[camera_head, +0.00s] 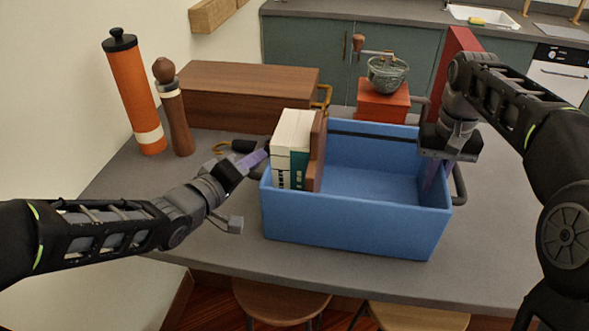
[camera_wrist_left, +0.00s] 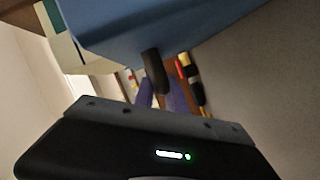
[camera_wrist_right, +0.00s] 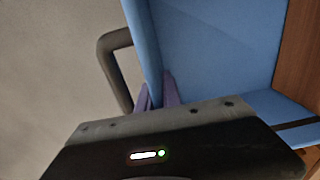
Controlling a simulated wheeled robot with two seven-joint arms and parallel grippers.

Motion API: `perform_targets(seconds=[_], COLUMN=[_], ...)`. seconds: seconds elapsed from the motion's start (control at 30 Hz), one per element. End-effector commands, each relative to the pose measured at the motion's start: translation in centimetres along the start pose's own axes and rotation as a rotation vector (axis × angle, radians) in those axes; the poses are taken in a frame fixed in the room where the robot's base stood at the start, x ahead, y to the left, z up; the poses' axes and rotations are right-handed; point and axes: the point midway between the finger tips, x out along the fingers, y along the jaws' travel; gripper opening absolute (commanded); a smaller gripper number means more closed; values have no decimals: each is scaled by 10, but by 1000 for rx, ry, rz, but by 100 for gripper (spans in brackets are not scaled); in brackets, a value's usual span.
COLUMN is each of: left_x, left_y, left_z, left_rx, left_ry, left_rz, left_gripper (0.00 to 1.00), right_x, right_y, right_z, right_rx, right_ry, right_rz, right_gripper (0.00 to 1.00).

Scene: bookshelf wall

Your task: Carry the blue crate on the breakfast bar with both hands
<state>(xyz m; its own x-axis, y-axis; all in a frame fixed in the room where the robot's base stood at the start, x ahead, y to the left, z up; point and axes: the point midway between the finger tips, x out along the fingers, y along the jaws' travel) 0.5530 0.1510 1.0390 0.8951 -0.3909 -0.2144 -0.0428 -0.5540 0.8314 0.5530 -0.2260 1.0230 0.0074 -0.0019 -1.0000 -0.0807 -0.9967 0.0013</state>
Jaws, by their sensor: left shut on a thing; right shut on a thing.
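The blue crate (camera_head: 350,222) stands upright at the breakfast bar (camera_head: 495,255); I cannot tell whether its base touches the top. Several upright books (camera_head: 291,150) stand inside at its left end. My left gripper (camera_head: 257,160) is at the crate's left end, shut on its dark handle (camera_wrist_left: 154,72), with purple fingers either side in the left wrist view (camera_wrist_left: 160,95). My right gripper (camera_head: 436,176) is at the right end, shut on the crate's side wall, beside the right handle (camera_head: 459,186). The right wrist view shows its fingers (camera_wrist_right: 157,92) straddling that wall.
Behind the crate are a wooden box (camera_head: 240,90) and a red coffee grinder (camera_head: 382,100) with a glass bowl. An orange mill (camera_head: 134,90) and a brown mill (camera_head: 173,110) stand at the left. Stools (camera_head: 280,300) are below the front edge.

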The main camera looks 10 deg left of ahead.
Motion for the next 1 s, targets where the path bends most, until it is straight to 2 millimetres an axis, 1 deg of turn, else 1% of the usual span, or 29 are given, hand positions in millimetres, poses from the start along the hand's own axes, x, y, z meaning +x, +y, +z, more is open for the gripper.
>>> perform_targets(seconds=[0.07,0.1,0.33,0.67,0.87,1.0], left_x=[2,1,1,0,-5,-10], left_y=[-2,-4,-3,0,20,44], left_z=[2,2,2,0,-13,-27], left_rx=[3,0,0,0,5,8], left_ry=[5,-1,0,0,4,6], left_rz=[8,-1,-1,1,4,10], left_gripper=[0,20,38,38,38,38], right_x=[4,3,3,3,3,3], right_y=[-2,-1,-1,0,0,0], right_z=[-1,0,0,0,0,0], right_rx=[0,0,0,0,0,0], right_ry=[7,2,1,0,0,0], right_rz=[-6,-4,-2,-1,0,0], right_gripper=[0,12,31,31,31,31])
